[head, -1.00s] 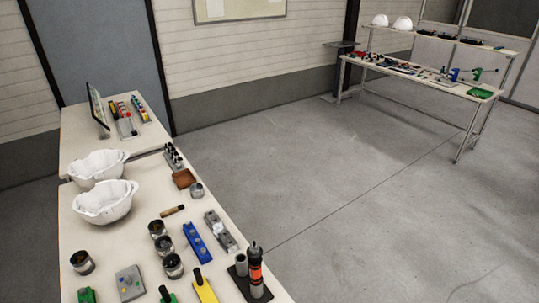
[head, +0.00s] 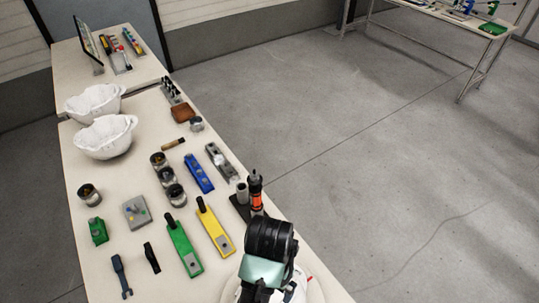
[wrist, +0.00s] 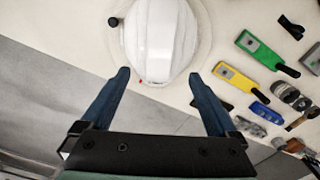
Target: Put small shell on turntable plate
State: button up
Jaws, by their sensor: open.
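A white domed shell (wrist: 160,38) sits dome up on a round pale plate (wrist: 203,45) in the wrist view, with a small red mark at its lower left edge. My gripper (wrist: 158,75) is open and empty; its two blue fingers are apart at the shell's near edge, one toward each side. I cannot tell whether they touch it. In the head view, part of a white shape (head: 298,291) shows at the bottom beneath my arm, mostly hidden. Two white upturned shells, one nearer (head: 105,138) and one farther (head: 94,101), rest at the table's left.
The table (head: 95,270) holds yellow (head: 215,228), green (head: 183,247) and blue (head: 198,173) tools, several round tins and a black-and-orange bottle (head: 256,191). A black knob (wrist: 113,22) stands by the plate. Open floor (head: 400,170) lies right of the table.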

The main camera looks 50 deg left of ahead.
jog(key=shift+r, duration=0.95)
